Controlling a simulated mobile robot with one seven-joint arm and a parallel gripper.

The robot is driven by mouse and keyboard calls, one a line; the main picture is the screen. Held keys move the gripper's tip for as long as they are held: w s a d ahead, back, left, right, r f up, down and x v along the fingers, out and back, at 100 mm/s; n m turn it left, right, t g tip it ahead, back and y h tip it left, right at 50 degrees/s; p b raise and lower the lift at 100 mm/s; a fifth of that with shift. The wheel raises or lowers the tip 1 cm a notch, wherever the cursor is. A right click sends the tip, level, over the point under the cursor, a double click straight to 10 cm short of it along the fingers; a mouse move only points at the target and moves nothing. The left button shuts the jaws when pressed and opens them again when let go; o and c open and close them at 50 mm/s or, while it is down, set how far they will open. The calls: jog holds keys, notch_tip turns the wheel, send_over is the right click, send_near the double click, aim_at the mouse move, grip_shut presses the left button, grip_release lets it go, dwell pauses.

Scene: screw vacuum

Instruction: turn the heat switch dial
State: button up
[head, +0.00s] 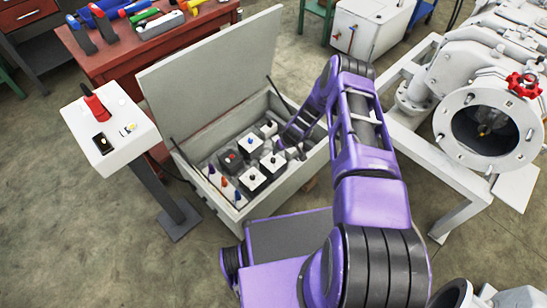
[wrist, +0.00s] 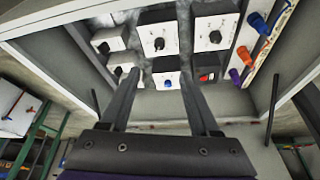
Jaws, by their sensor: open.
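An open grey control box (head: 247,210) holds several dials and switches. Two white-faced dials with black knobs (head: 272,163) (head: 251,179) sit side by side; they also show in the wrist view (wrist: 158,42) (wrist: 215,37). A dial with a blue knob (head: 249,144) also shows in the wrist view (wrist: 168,82). Two smaller dark-knobbed units (wrist: 104,46) (wrist: 119,70) are at the left in the wrist view. No label I can read tells which is the heat switch. My gripper (wrist: 158,76) is open and empty, its fingers apart over the box, with the blue-knobbed dial between them in the picture.
A red-knobbed block (head: 230,158) and a strip of coloured knobs (head: 225,183) are in the box. Its raised lid (head: 205,65) stands behind. A white pedestal with a red lever (head: 95,105) is left; a vacuum chamber (head: 488,125) is right.

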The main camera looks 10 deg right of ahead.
aim_at(273, 159)
jog(key=b+x, duration=0.6)
jog(key=x, duration=0.9)
jog(key=shift+f+b, duration=0.3)
jog(key=shift+b, duration=0.1)
jog(key=shift+w+a+f+b, duration=0.15)
jog(key=shift+w+f+b, duration=0.1)
jog(key=shift+f+b, duration=0.25)
grip_shut()
